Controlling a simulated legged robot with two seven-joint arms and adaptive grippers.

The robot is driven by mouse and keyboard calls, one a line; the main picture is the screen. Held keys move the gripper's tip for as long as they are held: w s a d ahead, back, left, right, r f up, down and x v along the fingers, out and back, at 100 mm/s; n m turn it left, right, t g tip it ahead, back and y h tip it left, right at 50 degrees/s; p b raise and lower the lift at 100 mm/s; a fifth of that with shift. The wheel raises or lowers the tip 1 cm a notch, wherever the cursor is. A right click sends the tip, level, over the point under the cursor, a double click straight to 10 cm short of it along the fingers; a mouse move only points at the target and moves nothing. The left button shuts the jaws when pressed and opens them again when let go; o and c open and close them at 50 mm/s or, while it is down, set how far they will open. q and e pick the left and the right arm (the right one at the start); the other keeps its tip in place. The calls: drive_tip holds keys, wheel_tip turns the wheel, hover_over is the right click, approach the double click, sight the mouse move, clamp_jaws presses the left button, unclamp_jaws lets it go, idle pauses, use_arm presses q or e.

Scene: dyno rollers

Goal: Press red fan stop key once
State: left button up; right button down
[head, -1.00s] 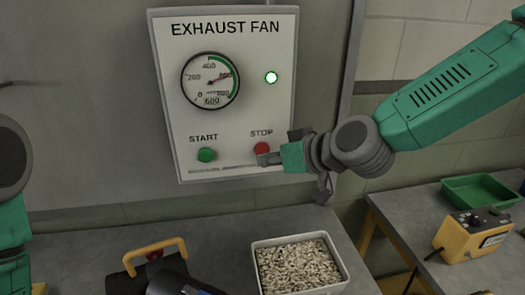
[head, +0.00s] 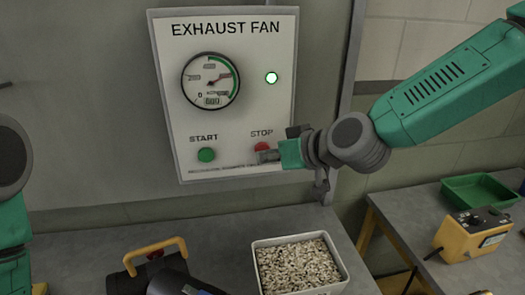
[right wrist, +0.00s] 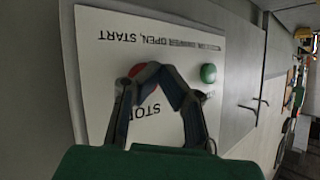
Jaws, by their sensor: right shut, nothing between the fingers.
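The white exhaust fan panel (head: 240,110) hangs on the wall. The red stop key (head: 262,147) is at its lower right, under the STOP label, with its lower part hidden by my right gripper (head: 266,157). The gripper is shut and empty, with its tips at the key's lower edge; I cannot tell whether they touch it. In the right wrist view, the red key (right wrist: 137,69) shows beside and partly behind one finger of the shut gripper (right wrist: 162,73). The green start key (head: 206,155) is to the left. My left gripper is not in view.
A green lamp (head: 271,77) is lit beside the round gauge (head: 210,80). Below, a bench (head: 215,235) holds a tray of pale bits (head: 346,275) and a yellow-handled tool (head: 155,250). A side table has a green bin (head: 480,190) and a yellow device (head: 475,235).

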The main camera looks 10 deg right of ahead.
drive_tip(key=shift+w, duration=0.25)
drive_tip(key=shift+s, duration=0.1)
idle(0.4)
drive_tip(key=shift+s, duration=0.75)
drive_tip(key=shift+s, duration=0.1)
drive_tip(key=shift+s, duration=2.35)
